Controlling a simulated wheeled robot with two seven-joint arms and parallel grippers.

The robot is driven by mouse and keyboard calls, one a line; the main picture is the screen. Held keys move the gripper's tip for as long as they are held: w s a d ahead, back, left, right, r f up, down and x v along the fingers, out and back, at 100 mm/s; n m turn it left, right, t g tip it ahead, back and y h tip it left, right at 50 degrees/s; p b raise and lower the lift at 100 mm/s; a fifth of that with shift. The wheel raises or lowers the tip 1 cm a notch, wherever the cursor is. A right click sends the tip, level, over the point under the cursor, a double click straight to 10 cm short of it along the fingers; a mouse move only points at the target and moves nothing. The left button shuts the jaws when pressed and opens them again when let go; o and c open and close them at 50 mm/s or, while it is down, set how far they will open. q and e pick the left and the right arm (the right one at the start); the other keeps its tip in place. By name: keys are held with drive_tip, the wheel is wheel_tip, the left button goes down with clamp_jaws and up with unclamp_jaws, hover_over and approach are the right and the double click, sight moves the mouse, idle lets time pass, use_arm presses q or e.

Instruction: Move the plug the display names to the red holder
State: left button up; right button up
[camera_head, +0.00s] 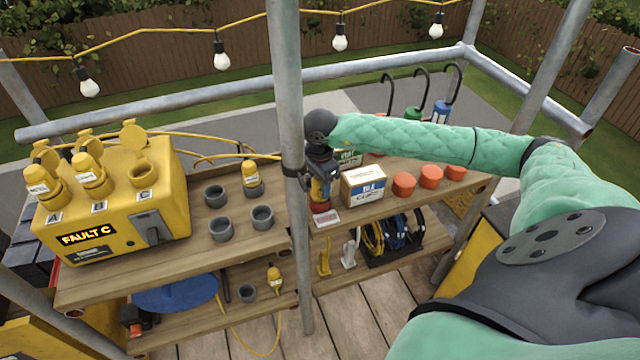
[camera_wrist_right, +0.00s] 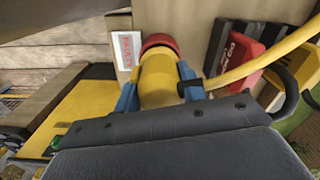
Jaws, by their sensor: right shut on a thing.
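The yellow box (camera_head: 115,195) stands at the left of the bench; its display (camera_head: 86,235) reads FAULT C. Yellow plugs sit at A (camera_head: 45,185) and B (camera_head: 92,178); socket C (camera_head: 143,175) has its lid up and no plug. My right gripper (camera_head: 323,192) is shut on a yellow plug (camera_wrist_right: 158,80), its blue fingers on both sides. The plug's end meets the red holder (camera_wrist_right: 157,43), which also shows in the head view (camera_head: 326,219), under the gripper. How deep the plug sits in it is hidden. My left gripper is not in view.
Several grey holders (camera_head: 222,229) stand left of the post (camera_head: 290,130); one bears a yellow plug (camera_head: 251,172). A label (camera_wrist_right: 128,48) lies by the red holder. Right of it are a white-blue box (camera_head: 363,188) and orange caps (camera_head: 404,184). A yellow cable (camera_wrist_right: 260,62) trails from the held plug.

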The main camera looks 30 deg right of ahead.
drive_tip(key=shift+f+b, duration=0.3)
drive_tip(key=shift+f, duration=0.05)
drive_tip(key=o, duration=0.8)
drive_tip(key=shift+r, duration=0.1)
drive_tip(key=shift+r+p, duration=1.2)
drive_tip(key=shift+r, duration=4.25)
